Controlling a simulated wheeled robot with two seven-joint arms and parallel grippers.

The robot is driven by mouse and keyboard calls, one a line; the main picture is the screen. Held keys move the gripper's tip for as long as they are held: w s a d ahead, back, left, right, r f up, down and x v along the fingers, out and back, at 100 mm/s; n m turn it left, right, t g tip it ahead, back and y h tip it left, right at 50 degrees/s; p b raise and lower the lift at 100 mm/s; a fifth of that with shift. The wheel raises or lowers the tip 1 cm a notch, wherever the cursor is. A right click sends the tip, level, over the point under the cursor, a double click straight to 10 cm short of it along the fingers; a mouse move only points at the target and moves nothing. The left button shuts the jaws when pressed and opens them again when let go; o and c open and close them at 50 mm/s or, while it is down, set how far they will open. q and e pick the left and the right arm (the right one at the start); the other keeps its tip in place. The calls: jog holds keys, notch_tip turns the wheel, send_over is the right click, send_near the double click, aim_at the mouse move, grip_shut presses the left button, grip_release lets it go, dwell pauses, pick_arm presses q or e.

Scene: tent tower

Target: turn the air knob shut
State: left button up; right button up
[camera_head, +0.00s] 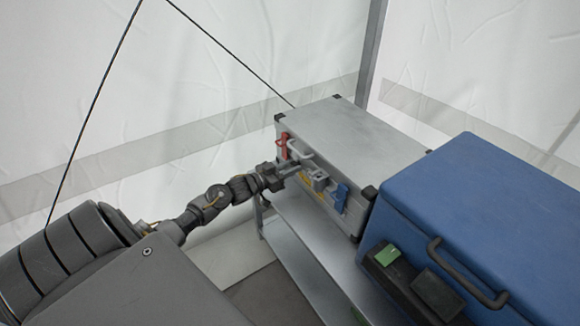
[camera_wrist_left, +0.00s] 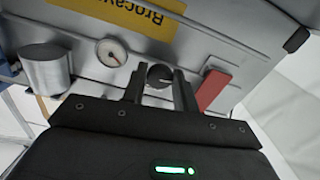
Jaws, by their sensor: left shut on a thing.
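The air knob (camera_wrist_left: 159,74) is a small dark round knob on the front panel of a silver-grey case (camera_head: 350,137). In the left wrist view it sits between the two fingers of my left gripper (camera_wrist_left: 160,80), which is shut on it. In the head view my left gripper (camera_head: 288,168) reaches the case's front from the left, and the knob is hidden there. A red lever or tab (camera_wrist_left: 213,89) is close to the right of the fingers in the wrist view. My right gripper is not in view.
A round gauge (camera_wrist_left: 111,53), a metal cylinder (camera_wrist_left: 46,70) and a yellow label (camera_wrist_left: 125,15) are on the panel. The case stands on a metal shelf (camera_head: 300,240). A blue box (camera_head: 480,200) with a black handle stands close at right. White tent walls surround them.

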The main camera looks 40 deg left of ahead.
pick_arm(q)
jog(key=m, duration=0.3)
jog(key=shift+m, duration=0.4)
jog(key=shift+m+p, duration=0.35)
jog(key=shift+m, duration=0.55)
jog(key=m, duration=0.2)
jog(key=shift+a+m, duration=0.1)
jog(key=shift+m, duration=0.3)
jog(key=m, duration=0.2)
jog(key=shift+m, duration=0.4)
jog(key=m, duration=0.3)
jog(key=shift+m, duration=0.3)
jog(key=shift+r+m, duration=0.1)
jog(key=shift+m, duration=2.1)
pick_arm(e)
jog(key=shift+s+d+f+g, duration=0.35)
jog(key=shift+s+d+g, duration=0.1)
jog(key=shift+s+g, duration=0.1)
